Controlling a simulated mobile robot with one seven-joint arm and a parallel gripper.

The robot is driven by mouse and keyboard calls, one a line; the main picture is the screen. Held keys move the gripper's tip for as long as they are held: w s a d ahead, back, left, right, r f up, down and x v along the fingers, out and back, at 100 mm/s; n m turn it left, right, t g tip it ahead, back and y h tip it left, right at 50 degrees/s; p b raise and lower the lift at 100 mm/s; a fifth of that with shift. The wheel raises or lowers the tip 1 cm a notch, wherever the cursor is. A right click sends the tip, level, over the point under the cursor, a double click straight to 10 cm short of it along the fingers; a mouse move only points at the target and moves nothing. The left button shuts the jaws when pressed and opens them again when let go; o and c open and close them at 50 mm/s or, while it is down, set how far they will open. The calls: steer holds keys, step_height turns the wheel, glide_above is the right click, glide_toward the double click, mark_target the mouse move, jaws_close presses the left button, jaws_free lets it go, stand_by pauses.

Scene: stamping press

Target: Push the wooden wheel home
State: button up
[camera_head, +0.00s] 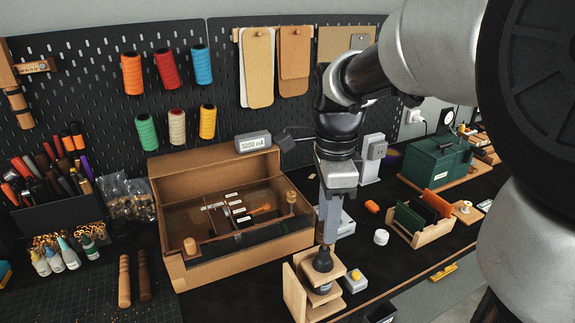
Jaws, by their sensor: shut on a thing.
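My gripper (327,232) points down over a small open-sided wooden stand (297,291) at the front middle. It is shut on a slim part at the stand's top; the fingers hide most of it. Just below the fingers is a dark, cone-like piece (322,261), upright on the stand's top plate. A dark round body (323,288) shows beneath the plate. I cannot make out a wooden wheel with certainty; if it is at the fingertips, it is mostly hidden.
A wooden box with a clear lid (172,262) stands left of the stand. A small block with a yellow button (355,281) is close at its right. A white jar (381,237) and a wooden rack (429,237) are farther right. Two wooden handles (125,281) lie at left.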

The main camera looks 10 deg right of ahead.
steer(key=shift+f+b, duration=0.85)
steer(key=shift+f, duration=0.55)
steer(key=o, duration=1.1)
steer(key=shift+o, duration=0.2)
step_height(320, 180, up, 17)
steer(key=p, duration=0.2)
steer(key=shift+r, duration=0.2)
